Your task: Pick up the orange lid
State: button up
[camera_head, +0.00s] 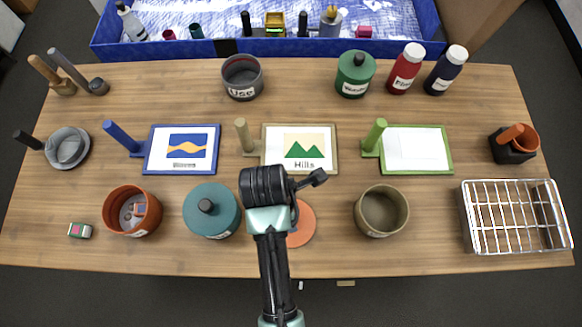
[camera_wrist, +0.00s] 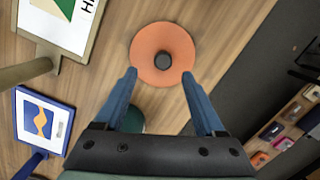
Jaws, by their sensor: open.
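The orange lid (camera_head: 305,227) is a flat round disc lying on the wooden table near its front edge, partly hidden by my arm in the head view. In the wrist view the orange lid (camera_wrist: 148,45) shows whole, with a dark round knob (camera_wrist: 163,61) at its centre. My gripper (camera_wrist: 160,74) is open and empty, its two blue fingers apart at the lower edge of the lid. The knob appears between the finger lines, just beyond the tips. I cannot tell the height of the tips above the lid. In the head view my arm hides the fingers.
A teal lidded pot (camera_head: 209,221) stands left of the lid and an olive open pot (camera_head: 382,209) stands to the right. The Hills picture board (camera_head: 268,160) is behind. A wire rack (camera_head: 512,217) sits at the far right. Bare table lies between lid and olive pot.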

jog(key=shift+w+d+f, duration=0.1)
jog(key=shift+w+f, duration=0.1)
jog(key=shift+f, duration=0.85)
jog(key=shift+s+d+f+p, duration=0.1)
jog(key=shift+s+f+p, duration=0.2)
jog(key=shift+f, duration=0.2)
jog(key=f, duration=0.4)
jog(key=shift+d+f+p, duration=0.15)
jog(key=shift+d+p, duration=0.15)
jog(key=shift+p, duration=0.1)
grip_shut()
